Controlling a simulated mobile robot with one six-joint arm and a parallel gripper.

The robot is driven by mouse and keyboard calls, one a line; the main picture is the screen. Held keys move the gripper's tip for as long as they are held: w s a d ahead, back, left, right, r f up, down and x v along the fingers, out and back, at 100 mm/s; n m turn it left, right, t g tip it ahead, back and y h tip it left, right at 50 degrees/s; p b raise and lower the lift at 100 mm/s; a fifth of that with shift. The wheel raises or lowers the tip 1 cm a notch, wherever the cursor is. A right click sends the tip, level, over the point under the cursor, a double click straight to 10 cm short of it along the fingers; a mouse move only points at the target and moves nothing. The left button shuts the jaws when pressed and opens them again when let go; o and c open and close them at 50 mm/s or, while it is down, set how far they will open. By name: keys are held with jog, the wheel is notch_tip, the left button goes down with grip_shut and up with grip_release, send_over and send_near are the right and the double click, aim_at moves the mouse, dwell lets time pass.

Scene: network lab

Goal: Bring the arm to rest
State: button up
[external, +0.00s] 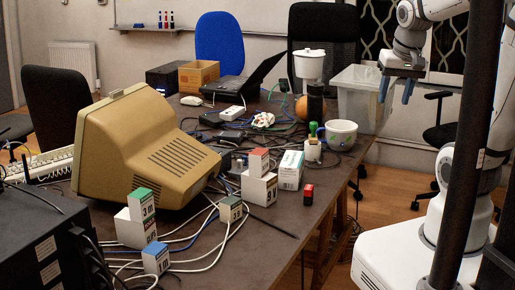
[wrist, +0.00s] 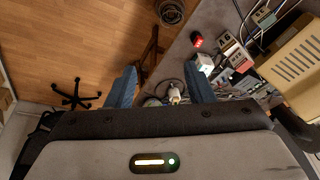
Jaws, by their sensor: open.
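My gripper (external: 397,86) is raised in the air at the upper right of the external view, to the right of the table (external: 262,244) and well above its top. Its two blue fingers point down and stand apart with nothing between them. In the wrist view my gripper (wrist: 160,88) also shows open and empty, with the floor and the table's edge far below. My white arm is bent upright over its base at the right, partly hidden by a dark post.
A beige monitor (external: 150,150), small boxes (external: 259,186), cables and a white bowl (external: 341,134) crowd the table. A clear bin (external: 357,90) stands near my gripper. A dark post (external: 470,150) crosses in front of my arm. Office chairs (external: 325,45) stand behind.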

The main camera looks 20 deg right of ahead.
jog(key=s+n, duration=0.1)
jog(key=s+f, duration=0.1)
jog(key=s, duration=0.1)
jog(key=s+f+n, duration=0.1)
jog(key=shift+s+n, duration=0.15)
jog(key=shift+n, duration=0.15)
